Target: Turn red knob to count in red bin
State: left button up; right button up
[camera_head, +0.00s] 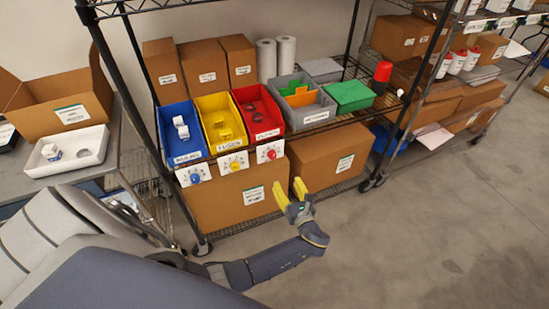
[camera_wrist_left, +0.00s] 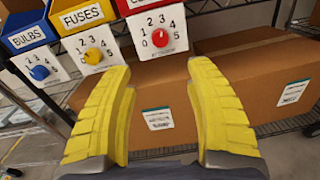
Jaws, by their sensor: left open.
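The red bin (camera_head: 258,122) sits on the wire shelf at the right end of the three coloured bins. It holds a few dark round items, too small to count surely. Below its front edge hangs a white dial plate with the red knob (camera_head: 271,154).
The blue knob (camera_head: 195,178) and yellow knob (camera_head: 234,165) are left of the red one, under the blue bin (camera_head: 181,128) and yellow bin (camera_head: 214,102). Cardboard boxes (camera_head: 330,157) fill the lower shelf behind my gripper. A shelf post (camera_head: 345,50) stands to the right. The floor in front is clear.

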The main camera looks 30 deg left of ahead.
aim_at(273, 157)
pick_arm(q)
jog(key=x, duration=1.5)
jog(key=shift+w+a, duration=0.1)
jog(key=shift+w, duration=0.05)
jog(key=shift+c, duration=0.5)
grip_shut()
jog(key=shift+n, duration=0.3)
jog(key=shift+f+n, duration=0.1)
jog(key=shift+n, duration=3.5)
